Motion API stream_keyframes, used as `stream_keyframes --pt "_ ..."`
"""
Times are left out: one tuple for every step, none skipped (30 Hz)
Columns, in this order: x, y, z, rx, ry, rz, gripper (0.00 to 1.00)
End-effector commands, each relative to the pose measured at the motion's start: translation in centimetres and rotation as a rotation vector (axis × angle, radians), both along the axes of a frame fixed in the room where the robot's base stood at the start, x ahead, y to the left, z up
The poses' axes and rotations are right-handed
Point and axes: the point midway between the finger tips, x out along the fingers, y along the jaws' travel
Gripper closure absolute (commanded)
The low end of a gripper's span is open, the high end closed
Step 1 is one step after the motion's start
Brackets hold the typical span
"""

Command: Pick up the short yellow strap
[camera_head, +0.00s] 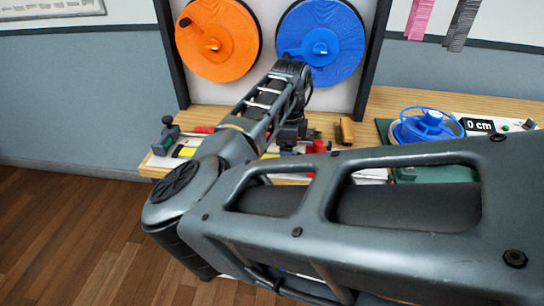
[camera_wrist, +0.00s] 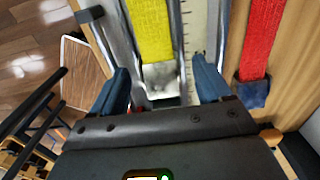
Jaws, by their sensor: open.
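A yellow strap (camera_wrist: 152,28) runs down from the top edge of the wrist view and ends in a pale grey tip (camera_wrist: 160,76). Its far end is out of that view, so I cannot tell its full length. My gripper (camera_wrist: 162,84) is open, with one blue finger on each side of the strap's grey tip. The fingers do not appear to touch the strap; the height gap is unclear. In the head view my arm reaches over the bench and covers much of this area; a small yellow piece (camera_head: 185,151) shows left of the arm.
A red strap (camera_wrist: 260,40) with a dark blue tip lies right of the fingers. An orange reel (camera_head: 217,40) and a blue reel (camera_head: 320,42) hang above the wooden bench (camera_head: 385,103). Another blue reel (camera_head: 425,125) stands right, by a "0 cm" display (camera_head: 480,126).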

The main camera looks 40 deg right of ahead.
Motion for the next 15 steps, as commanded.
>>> stream_keyframes --pt "0.01 -0.01 0.0 0.0 0.0 0.0 0.22" --pt "0.01 -0.01 0.01 0.0 0.0 0.0 0.22" --pt "0.01 -0.01 0.01 0.0 0.0 0.0 0.22" --pt "0.01 -0.01 0.02 0.0 0.0 0.0 0.24" --pt "0.0 -0.01 0.02 0.0 0.0 0.0 0.27" --pt "0.01 -0.01 0.03 0.0 0.0 0.0 0.31" --pt "0.0 -0.01 0.03 0.0 0.0 0.0 0.34" --pt "0.0 -0.01 0.04 0.0 0.0 0.0 0.37" --pt "0.0 -0.01 0.04 0.0 0.0 0.0 0.41" --pt "0.0 -0.01 0.04 0.0 0.0 0.0 0.43" --pt "0.01 -0.01 0.05 0.0 0.0 0.0 0.46" --pt "0.01 -0.01 0.05 0.0 0.0 0.0 0.5" --pt "0.0 -0.01 0.05 0.0 0.0 0.0 0.53" --pt "0.01 -0.01 0.06 0.0 0.0 0.0 0.56" --pt "0.0 -0.01 0.06 0.0 0.0 0.0 0.6"
